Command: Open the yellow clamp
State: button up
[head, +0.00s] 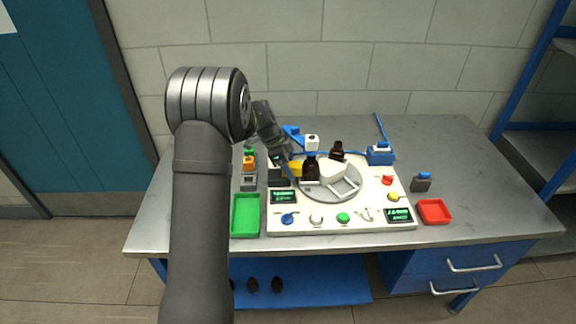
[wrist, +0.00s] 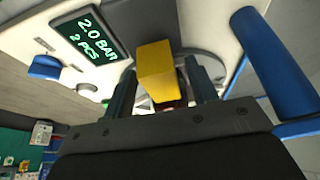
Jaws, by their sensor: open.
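The yellow clamp (head: 295,168) shows as a small yellow block at the left edge of the round grey turntable (head: 318,196) on the white station. In the wrist view the yellow clamp (wrist: 155,70) is a block seen close up, between the two dark fingers of my gripper (wrist: 159,72). The fingers stand apart on either side of it, with gaps visible. In the head view my gripper (head: 287,162) reaches down to the clamp from the upper left and partly hides it. Dark amber bottles (head: 310,170) stand on and behind the turntable.
A white block with a frame (head: 345,187) sits on the turntable. A display reading 2.0 BAR (wrist: 89,36) and a blue knob (wrist: 45,67) are near the gripper. A blue post (wrist: 278,65) stands at its right. A green tray (head: 245,216) and a red tray (head: 434,211) flank the station.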

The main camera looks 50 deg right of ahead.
aim_at(277, 174)
grip_shut()
jog(key=shift+w+a, duration=1.2)
jog(key=shift+w, duration=0.1)
grip_release()
jog(key=v, duration=1.7)
jog(key=shift+r, duration=0.25)
jog(key=shift+a, duration=0.1)
